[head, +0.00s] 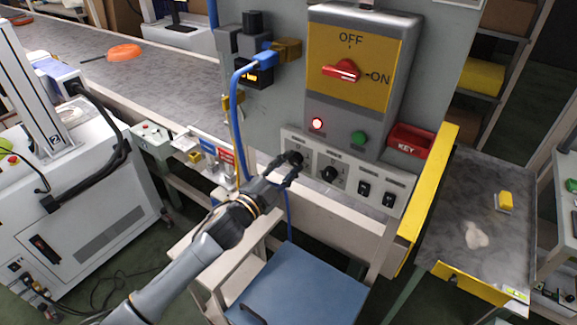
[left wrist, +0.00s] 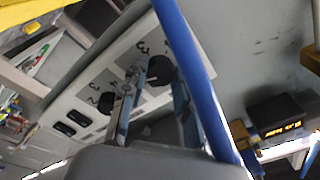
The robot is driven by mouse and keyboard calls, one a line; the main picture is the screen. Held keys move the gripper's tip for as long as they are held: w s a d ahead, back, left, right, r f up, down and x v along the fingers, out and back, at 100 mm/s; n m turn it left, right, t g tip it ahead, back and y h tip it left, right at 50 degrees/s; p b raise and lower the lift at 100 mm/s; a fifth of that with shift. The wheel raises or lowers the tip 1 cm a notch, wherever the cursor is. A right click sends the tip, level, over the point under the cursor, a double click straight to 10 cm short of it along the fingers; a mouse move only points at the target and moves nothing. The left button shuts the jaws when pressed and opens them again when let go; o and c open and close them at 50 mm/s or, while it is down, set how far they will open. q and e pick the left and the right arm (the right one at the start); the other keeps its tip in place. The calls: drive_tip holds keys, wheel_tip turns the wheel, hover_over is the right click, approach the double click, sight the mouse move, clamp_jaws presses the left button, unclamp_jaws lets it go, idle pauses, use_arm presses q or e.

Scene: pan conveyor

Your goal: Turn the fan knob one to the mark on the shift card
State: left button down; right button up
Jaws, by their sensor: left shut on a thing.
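Fan knob one, a round black knob (head: 294,157), is the leftmost control on the pale panel (head: 313,146) below the switch box. My left gripper (head: 287,171) is at this knob, shut on it. In the left wrist view the two fingers of the gripper (left wrist: 158,84) stand either side of the black knob (left wrist: 161,70). Printed digits show beside it, but the knob's pointer is hard to make out. A second black knob (head: 329,174) sits to its right, untouched. I cannot pick out the shift card for certain. My right gripper is not in view.
A blue hose (head: 237,110) hangs left of the panel and crosses close in front in the left wrist view (left wrist: 185,60). Two black rocker switches (head: 376,193) are right of the knobs. The red OFF/ON handle (head: 342,71) is above. A blue-topped stand (head: 300,285) is below.

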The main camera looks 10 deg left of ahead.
use_arm(q)
drive_tip(key=shift+m, duration=0.9)
drive_tip(key=c, duration=1)
unclamp_jaws()
drive_tip(key=v, duration=1.2)
